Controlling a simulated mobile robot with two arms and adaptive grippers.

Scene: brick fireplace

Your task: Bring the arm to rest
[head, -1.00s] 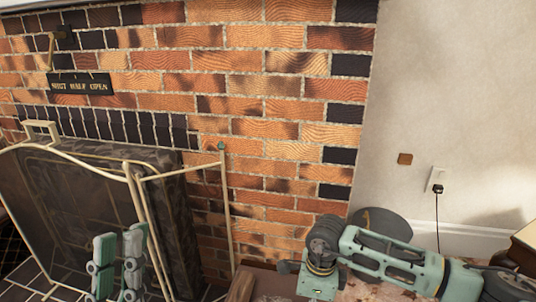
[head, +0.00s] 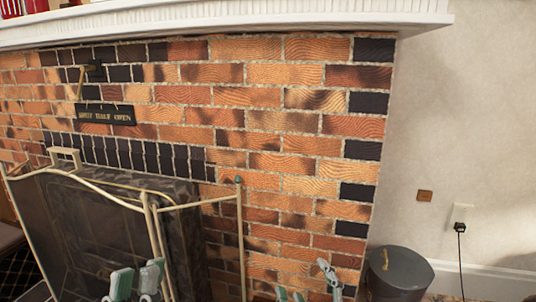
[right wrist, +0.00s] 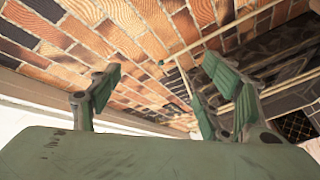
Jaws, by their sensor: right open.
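My left gripper (head: 136,281) shows green fingertips at the bottom of the head view, in front of the fireplace screen. Its palm is below the frame, and I cannot tell how far its fingers are apart. My right gripper (head: 307,286) shows only its fingertips at the bottom centre, before the brick wall. In the right wrist view the right gripper (right wrist: 160,90) is open, with one finger at left and two at right. Nothing is between its fingers.
The brick fireplace wall (head: 270,160) stands ahead under a white mantel (head: 240,25). A gold-framed screen (head: 90,215) stands at left. A dark sign (head: 105,114) hangs on the bricks. A grey cylindrical container (head: 397,275) sits at lower right near a wall outlet (head: 461,215).

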